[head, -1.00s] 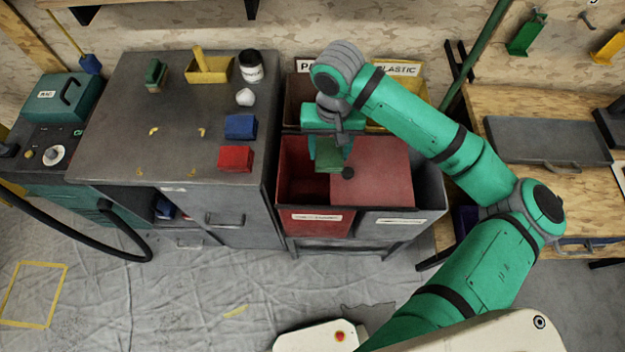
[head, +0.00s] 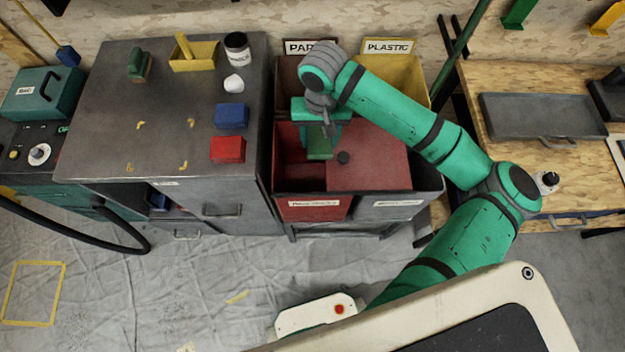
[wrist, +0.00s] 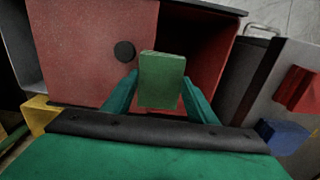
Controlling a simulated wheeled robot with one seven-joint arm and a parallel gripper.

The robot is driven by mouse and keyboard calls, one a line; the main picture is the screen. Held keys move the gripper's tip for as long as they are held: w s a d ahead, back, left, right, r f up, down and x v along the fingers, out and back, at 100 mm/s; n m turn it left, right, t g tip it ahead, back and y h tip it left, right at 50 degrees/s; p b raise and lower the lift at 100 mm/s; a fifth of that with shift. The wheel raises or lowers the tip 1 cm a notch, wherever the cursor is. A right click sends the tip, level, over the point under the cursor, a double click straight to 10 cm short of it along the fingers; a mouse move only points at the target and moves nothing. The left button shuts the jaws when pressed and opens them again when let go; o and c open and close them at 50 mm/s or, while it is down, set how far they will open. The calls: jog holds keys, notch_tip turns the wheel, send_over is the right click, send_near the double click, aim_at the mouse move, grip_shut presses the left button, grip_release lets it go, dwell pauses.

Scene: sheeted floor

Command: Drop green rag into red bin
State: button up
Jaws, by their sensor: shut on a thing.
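The green rag (head: 319,147) is a small folded block. It also shows in the wrist view (wrist: 161,80), between the two fingers. My gripper (head: 320,138) is shut on it and holds it over the open left part of the red bin (head: 314,208). In the wrist view my gripper (wrist: 160,95) has one teal finger on each side of the rag. A red lid (head: 370,160) with a black knob covers the right part of the bin. The rag's exact height above the bin cannot be told.
Behind stand a brown bin labelled as paper and a yellow plastic bin (head: 405,75). On the grey cabinet (head: 120,130) at left are a blue block (head: 232,116), a red block (head: 228,149), a jar (head: 237,47) and a yellow box (head: 196,60). A workbench (head: 575,130) is at right.

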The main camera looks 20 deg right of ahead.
jog(key=o, duration=1.2)
notch_tip(320, 180, up, 11)
jog(key=shift+f, duration=0.15)
